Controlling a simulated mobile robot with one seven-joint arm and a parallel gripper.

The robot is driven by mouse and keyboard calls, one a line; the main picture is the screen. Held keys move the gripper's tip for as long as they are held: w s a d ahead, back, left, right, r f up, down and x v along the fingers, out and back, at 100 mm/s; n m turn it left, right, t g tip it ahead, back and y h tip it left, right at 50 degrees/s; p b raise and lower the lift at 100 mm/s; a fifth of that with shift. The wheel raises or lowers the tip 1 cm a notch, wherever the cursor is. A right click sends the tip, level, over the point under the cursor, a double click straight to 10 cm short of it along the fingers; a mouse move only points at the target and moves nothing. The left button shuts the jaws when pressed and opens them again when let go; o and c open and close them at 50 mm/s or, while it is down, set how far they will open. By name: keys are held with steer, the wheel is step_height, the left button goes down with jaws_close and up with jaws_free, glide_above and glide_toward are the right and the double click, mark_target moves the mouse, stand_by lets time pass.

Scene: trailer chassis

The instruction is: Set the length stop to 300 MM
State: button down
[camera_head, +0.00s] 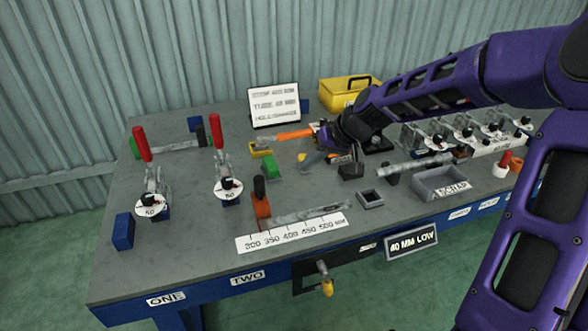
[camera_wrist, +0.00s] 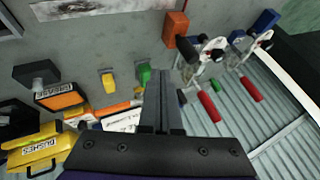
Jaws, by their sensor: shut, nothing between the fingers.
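The length stop (camera_head: 263,208) is an orange block with an upright black knob, at the left end of a flat metal bar (camera_head: 305,215). A white scale (camera_head: 292,232) marked 300 to 500 mm lies in front of it. The stop stands near the 300 end, but I cannot tell its exact reading. The stop (camera_wrist: 176,27) also shows in the wrist view, beside the bar's end (camera_wrist: 100,8). In the wrist view my gripper (camera_wrist: 162,88) is shut and empty.
A green block (camera_head: 270,167) and a yellow block (camera_head: 260,149) sit behind the stop. Two red-handled clamps (camera_head: 222,165) (camera_head: 147,170) stand to the left. A grey scrap tray (camera_head: 425,187) is right. A sign (camera_head: 274,105) and yellow box (camera_head: 343,93) stand at the back.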

mark_target(259, 183)
steer(key=w+a+f+b, duration=0.1)
steer(key=w+a+f, duration=0.1)
steer(key=a+f, duration=0.4)
steer(key=shift+a+f, duration=0.4)
steer(key=shift+a, duration=0.75)
steer(key=shift+a, duration=0.1)
steer(key=shift+s+a+b, duration=0.2)
steer(key=shift+s+a, duration=0.05)
steer(key=shift+a, duration=0.65)
steer(key=shift+s+a+b, duration=0.2)
steer(key=shift+s+a, duration=0.05)
steer(key=shift+a, duration=0.6)
